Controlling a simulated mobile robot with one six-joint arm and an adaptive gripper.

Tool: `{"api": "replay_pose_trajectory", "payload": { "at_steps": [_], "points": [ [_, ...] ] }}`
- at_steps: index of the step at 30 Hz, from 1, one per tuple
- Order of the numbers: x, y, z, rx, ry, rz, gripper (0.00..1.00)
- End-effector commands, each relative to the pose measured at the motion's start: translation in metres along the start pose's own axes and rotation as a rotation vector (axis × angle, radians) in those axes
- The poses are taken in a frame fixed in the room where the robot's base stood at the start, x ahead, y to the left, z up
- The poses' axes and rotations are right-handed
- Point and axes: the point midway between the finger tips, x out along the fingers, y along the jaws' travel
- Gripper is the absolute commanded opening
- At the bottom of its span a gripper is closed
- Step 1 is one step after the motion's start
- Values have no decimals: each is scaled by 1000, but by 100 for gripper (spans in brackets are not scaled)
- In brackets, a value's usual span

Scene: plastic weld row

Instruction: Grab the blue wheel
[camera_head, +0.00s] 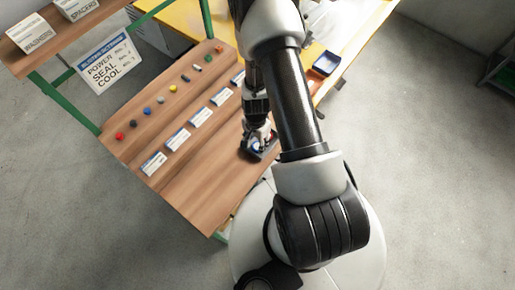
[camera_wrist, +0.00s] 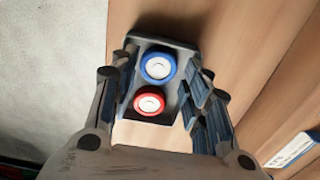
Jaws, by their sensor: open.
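The blue wheel (camera_wrist: 158,66) has a blue rim and a white centre. It lies in a small dark grey tray (camera_wrist: 181,43), just above a red wheel (camera_wrist: 149,102) with a white centre in the wrist view. My gripper (camera_wrist: 163,80) is open, with one finger to the left of the wheels and one to the right. No finger visibly grips either wheel. In the head view my gripper (camera_head: 258,139) is low over the tray (camera_head: 268,155) at the bench's right edge, where a bit of the blue wheel (camera_head: 256,148) shows. The red wheel is hidden there.
The wooden bench (camera_head: 190,185) holds a row of small coloured parts (camera_head: 160,99) and several white labels (camera_head: 178,139) to the left. A blue bin (camera_head: 326,64) sits on a yellow table (camera_head: 345,38) behind. The bench front is clear.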

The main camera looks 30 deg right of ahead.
Motion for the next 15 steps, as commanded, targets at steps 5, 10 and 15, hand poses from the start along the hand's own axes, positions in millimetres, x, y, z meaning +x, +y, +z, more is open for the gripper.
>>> {"api": "replay_pose_trajectory", "payload": {
  "at_steps": [5, 10, 15],
  "points": [
    [28, 1, 1, -2, -1, 1, 43],
    [37, 1, 1, -1, 0, 0, 43],
    [35, 1, 1, -1, 0, 0, 43]
  ]
}}
